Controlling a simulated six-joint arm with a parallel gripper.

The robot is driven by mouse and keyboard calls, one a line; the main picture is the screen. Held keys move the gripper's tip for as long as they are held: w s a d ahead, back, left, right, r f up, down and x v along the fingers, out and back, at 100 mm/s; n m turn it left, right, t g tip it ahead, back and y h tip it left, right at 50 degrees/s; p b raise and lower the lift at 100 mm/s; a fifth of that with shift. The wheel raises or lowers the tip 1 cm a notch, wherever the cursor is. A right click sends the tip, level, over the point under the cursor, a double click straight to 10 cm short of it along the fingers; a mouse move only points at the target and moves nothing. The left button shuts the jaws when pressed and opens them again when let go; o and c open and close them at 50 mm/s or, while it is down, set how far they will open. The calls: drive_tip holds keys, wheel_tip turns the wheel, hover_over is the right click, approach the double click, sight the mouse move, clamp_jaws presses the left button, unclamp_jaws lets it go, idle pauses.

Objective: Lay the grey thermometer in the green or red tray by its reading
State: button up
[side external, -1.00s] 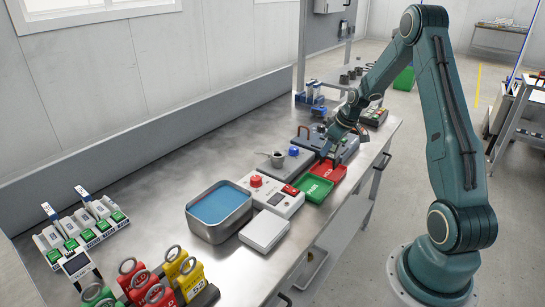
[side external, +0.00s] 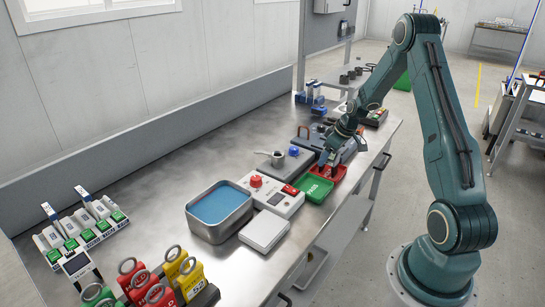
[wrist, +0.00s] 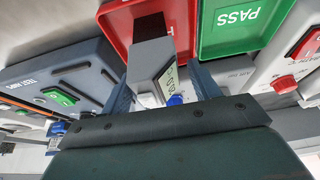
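The grey thermometer (wrist: 150,58) sits between the two fingers of my gripper (wrist: 163,88) in the wrist view, which look closed on its sides. Its small display (wrist: 168,82) is tilted and I cannot read it surely. The thermometer is over the red tray (wrist: 118,30), with a dark patch under its far end; I cannot tell whether it touches the tray floor. The green tray (wrist: 240,42), marked PASS, lies right beside the red one. In the side view my gripper (side external: 329,163) is low over the red tray (side external: 340,176), and the green tray (side external: 314,189) is in front.
A grey test unit (wrist: 65,85) with a green switch stands close to the left finger. A white box with red buttons (side external: 272,197) stands beside the green tray. A blue-filled basin (side external: 220,208) and a white plate (side external: 264,231) are nearer the camera.

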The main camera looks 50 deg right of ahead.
drive_tip(key=shift+r, duration=0.15)
drive_tip(key=v, duration=1.2)
idle(0.7)
drive_tip(key=s+a+r, duration=0.1)
drive_tip(key=a+r, duration=0.5)
drive_tip(key=a, duration=0.4)
drive_tip(key=s+a+r, duration=0.1)
drive_tip(key=a+r, duration=0.6)
drive_tip(key=a, duration=0.4)
drive_tip(key=s+a+r+t, duration=0.1)
drive_tip(key=s+a+r, duration=0.1)
drive_tip(key=s+a, duration=1)
drive_tip(key=s, duration=0.3)
drive_tip(key=shift+a, duration=0.2)
drive_tip(key=shift+w, duration=0.1)
